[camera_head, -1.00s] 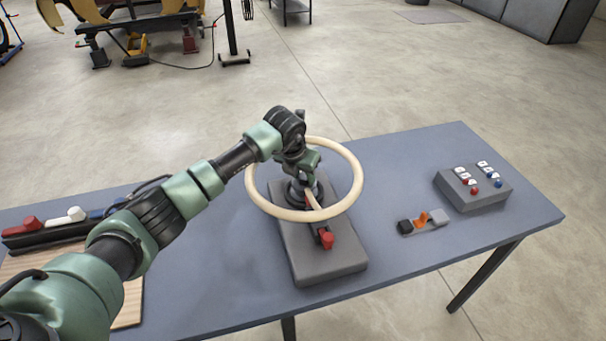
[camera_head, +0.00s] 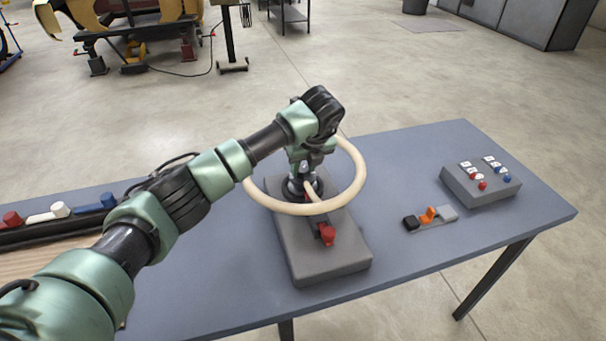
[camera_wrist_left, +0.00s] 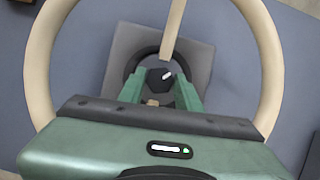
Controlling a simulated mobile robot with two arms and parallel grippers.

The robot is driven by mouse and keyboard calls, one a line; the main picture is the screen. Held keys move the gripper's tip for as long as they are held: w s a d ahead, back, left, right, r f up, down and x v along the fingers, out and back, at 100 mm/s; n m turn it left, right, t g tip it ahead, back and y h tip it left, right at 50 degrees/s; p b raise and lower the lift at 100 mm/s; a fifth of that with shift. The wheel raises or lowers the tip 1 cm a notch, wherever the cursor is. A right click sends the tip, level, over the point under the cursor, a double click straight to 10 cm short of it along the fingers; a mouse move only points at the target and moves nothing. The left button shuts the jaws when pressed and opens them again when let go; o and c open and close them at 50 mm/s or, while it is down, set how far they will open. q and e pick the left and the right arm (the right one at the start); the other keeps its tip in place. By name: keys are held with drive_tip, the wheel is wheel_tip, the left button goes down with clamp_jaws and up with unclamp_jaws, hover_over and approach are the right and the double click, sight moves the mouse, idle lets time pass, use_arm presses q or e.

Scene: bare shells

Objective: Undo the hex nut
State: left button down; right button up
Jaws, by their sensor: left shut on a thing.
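The hex nut is the dark faceted piece (camera_wrist_left: 157,78) with a white mark, seen in the left wrist view at the middle of a round dark collar. My left gripper (camera_wrist_left: 160,92) points down over it, with its two green fingers on either side, shut on the nut. In the head view my left gripper (camera_head: 304,180) reaches down inside a beige ring wheel (camera_head: 357,180) above a grey base block (camera_head: 330,268). The hand hides the nut there. My right gripper is not in view.
The ring wheel circles the hand, and one spoke (camera_wrist_left: 174,30) runs close to the nut. A red knob (camera_head: 327,235) stands on the block's front. A button box (camera_head: 480,185) and a small switch strip (camera_head: 430,219) lie right. A rack with coloured handles (camera_head: 58,212) is left.

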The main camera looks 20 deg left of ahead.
use_arm(q)
drive_tip(key=n+b, duration=0.2)
drive_tip(key=n+g+y+b, duration=0.1)
drive_tip(key=n+b, duration=0.1)
drive_tip(key=n, duration=0.1)
drive_tip(key=shift+w+d+n+g, duration=0.1)
drive_tip(key=shift+w+n+g, duration=0.1)
drive_tip(key=shift+n+g, duration=0.1)
drive_tip(key=shift+n+g+y+b, duration=0.45)
drive_tip(key=shift+n+b, duration=0.25)
drive_tip(key=shift+n, duration=0.5)
drive_tip(key=shift+w+n+g+b, duration=0.1)
drive_tip(key=shift+n+g+b, duration=0.3)
drive_tip(key=shift+n, duration=0.7)
drive_tip(key=c, duration=1)
unclamp_jaws()
